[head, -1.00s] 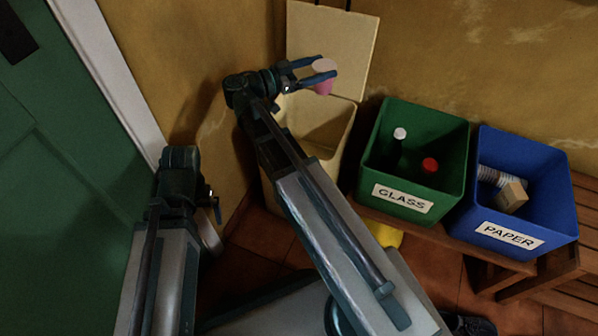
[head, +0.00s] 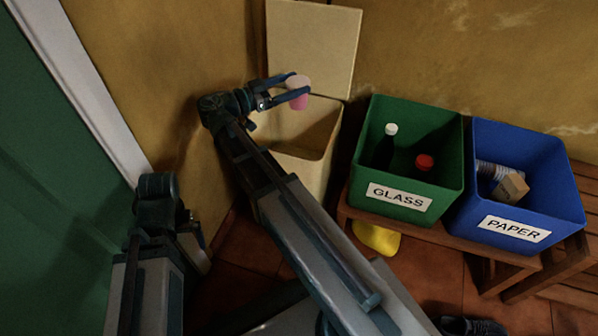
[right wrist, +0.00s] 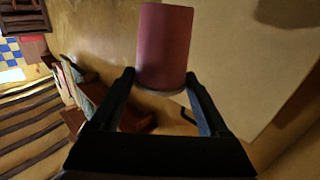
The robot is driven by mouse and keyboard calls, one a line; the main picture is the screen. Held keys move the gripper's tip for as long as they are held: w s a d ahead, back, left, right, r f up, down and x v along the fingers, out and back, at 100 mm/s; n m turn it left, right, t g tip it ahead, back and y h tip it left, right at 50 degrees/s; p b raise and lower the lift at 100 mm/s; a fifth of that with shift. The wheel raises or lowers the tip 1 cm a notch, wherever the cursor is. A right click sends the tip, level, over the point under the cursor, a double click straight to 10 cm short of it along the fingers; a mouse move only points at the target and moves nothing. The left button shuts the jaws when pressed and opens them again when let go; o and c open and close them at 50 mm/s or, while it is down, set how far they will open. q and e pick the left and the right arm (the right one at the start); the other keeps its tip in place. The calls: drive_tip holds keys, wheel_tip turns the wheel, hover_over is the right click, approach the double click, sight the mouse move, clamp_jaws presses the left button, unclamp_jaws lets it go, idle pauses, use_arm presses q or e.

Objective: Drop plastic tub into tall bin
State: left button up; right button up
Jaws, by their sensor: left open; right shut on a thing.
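A pink plastic tub with a pale top (head: 297,92) is held between the fingers of my right gripper (head: 287,92). In the right wrist view the tub (right wrist: 164,48) stands out from between the two dark fingers (right wrist: 166,95). The tall cream bin (head: 318,160) has its lid (head: 313,45) raised against the wall. In the head view the tub appears above the back of the bin's opening, in front of the lid. My left gripper (head: 190,225) is low at the left, open, and partly hidden by its own arm.
A green GLASS crate (head: 398,198) holds bottles with white and red caps. A blue PAPER crate (head: 511,228) holds a carton and a crumpled item. Both stand on a wooden bench (head: 440,236). A yellow object (head: 376,238) lies below the bench.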

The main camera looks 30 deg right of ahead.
wheel_tip(320, 180, down, 4)
drive_tip(key=b, duration=0.2)
drive_tip(key=shift+r+b, duration=0.25)
drive_tip(key=shift+b, duration=0.05)
use_arm(q)
wheel_tip(320, 180, down, 4)
drive_tip(key=shift+r, duration=0.2)
drive_tip(key=shift+r, duration=0.1)
use_arm(e)
drive_tip(key=o, duration=1.2)
drive_tip(key=shift+c, duration=0.2)
use_arm(q)
drive_tip(key=shift+r, duration=0.1)
use_arm(e)
drive_tip(key=shift+r, duration=0.2)
wheel_tip(320, 180, up, 4)
drive_tip(key=p, duration=0.4)
drive_tip(key=shift+r+p, duration=0.15)
drive_tip(key=shift+p, duration=0.25)
use_arm(q)
wheel_tip(320, 180, up, 5)
drive_tip(key=shift+f, duration=0.15)
use_arm(e)
drive_tip(key=s+a, duration=0.8)
drive_tip(key=s, duration=0.5)
drive_tip(key=shift+s+r, duration=0.2)
drive_tip(key=shift+s, duration=0.2)
